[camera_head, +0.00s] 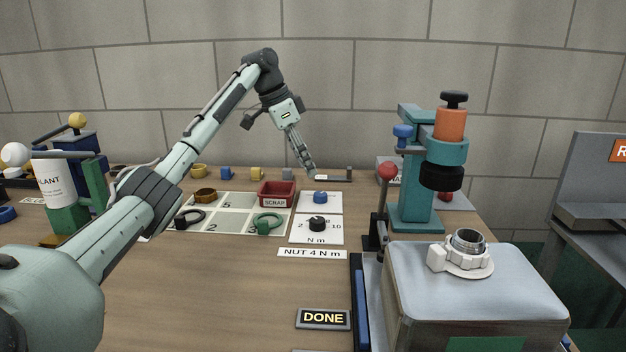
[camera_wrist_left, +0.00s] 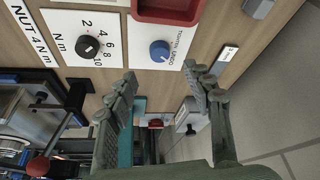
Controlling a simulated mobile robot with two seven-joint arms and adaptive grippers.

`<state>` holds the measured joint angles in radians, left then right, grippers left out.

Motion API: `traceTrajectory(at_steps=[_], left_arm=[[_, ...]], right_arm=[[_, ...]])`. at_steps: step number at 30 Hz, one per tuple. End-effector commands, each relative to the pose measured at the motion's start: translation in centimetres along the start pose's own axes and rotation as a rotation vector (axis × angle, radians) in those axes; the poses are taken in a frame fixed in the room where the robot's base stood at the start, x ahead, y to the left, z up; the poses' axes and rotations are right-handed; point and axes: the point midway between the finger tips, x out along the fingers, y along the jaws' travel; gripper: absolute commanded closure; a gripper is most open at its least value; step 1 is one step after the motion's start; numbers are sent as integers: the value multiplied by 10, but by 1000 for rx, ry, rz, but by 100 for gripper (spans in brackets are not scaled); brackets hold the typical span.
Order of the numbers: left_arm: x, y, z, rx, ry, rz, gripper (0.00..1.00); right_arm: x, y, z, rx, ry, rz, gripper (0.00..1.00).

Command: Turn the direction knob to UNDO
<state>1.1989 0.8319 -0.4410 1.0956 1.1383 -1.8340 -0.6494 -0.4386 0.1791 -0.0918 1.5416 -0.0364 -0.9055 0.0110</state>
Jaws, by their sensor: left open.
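The direction knob is a blue dial (camera_head: 320,197) on a white plate at the back of the bench. In the left wrist view the blue knob (camera_wrist_left: 160,50) shows on its plate with small lettering, which seems to include UNDO at one side. I cannot tell where the knob points. My left gripper (camera_head: 310,172) reaches down behind and above the knob, apart from it. In the left wrist view its open fingers (camera_wrist_left: 160,78) are spread with nothing between them, the knob showing just beyond. My right gripper is out of view.
A black N m dial (camera_head: 317,224) sits in front of the blue knob. A red SCRAP tray (camera_head: 276,194) stands close to its left. A teal press (camera_head: 408,180) and a red-tipped lever (camera_head: 387,172) stand at right.

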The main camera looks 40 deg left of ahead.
Motion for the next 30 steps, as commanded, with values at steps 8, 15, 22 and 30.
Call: traceTrajectory(at_steps=[8, 15, 22, 30], left_arm=[[-35, 0, 0, 0, 0, -1, 49], [-38, 0, 0, 0, 0, 0, 49], [-38, 0, 0, 0, 0, 0, 49], [-37, 0, 0, 0, 0, 0, 49]], right_arm=[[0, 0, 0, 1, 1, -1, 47], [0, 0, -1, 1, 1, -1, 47], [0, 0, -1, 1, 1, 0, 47], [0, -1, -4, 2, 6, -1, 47]])
